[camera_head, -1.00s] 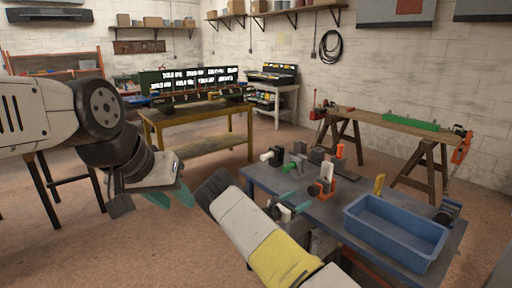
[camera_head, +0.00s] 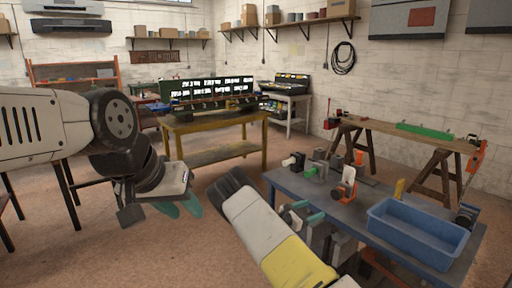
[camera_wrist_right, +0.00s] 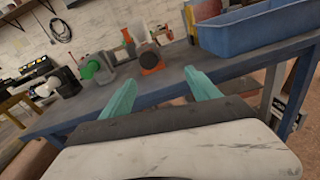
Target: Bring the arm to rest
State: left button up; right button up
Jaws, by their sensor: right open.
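My left gripper (camera_head: 180,208) hangs at the left of the head view, over open floor and touching nothing. Its two teal fingers stand apart, with nothing between them. My right arm reaches in from the bottom, and my right gripper (camera_head: 308,212) is by the near edge of the blue-grey bench (camera_head: 345,208). In the right wrist view the right gripper (camera_wrist_right: 160,92) is open and empty, its two teal fingers wide apart in front of the bench edge.
The bench carries a blue bin (camera_head: 418,240), an orange-and-white fixture (camera_head: 345,188) and several small blocks and clamps. A yellow-framed table (camera_head: 212,122) and a trestle bench (camera_head: 410,133) stand behind. The floor between my arms and the yellow table is clear.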

jog(key=s+d+r+m+g+y, duration=0.35)
jog(key=s+r+m, duration=0.25)
jog(key=s, duration=0.2)
jog(key=s+d+r+m+g+y, duration=0.2)
jog(key=s+r+m+g+y, duration=0.1)
jog(key=s+r+m+g, duration=0.35)
jog(key=s+a+r+m+t+y, duration=0.2)
jog(key=s+r, duration=0.4)
jog(key=s, duration=0.3)
jog(key=s+a+r+m+t+y, duration=0.2)
jog(key=s+a+r+m+y, duration=0.2)
jog(key=s, duration=0.5)
jog(key=s+a+r+m+t+y, duration=0.3)
jog(key=s+a+r+m+y, duration=0.1)
jog(key=s+a+r, duration=0.3)
jog(key=s+r, duration=0.1)
jog(key=s, duration=0.1)
jog(key=shift+s+a, duration=0.35)
jog(key=shift+y, duration=0.25)
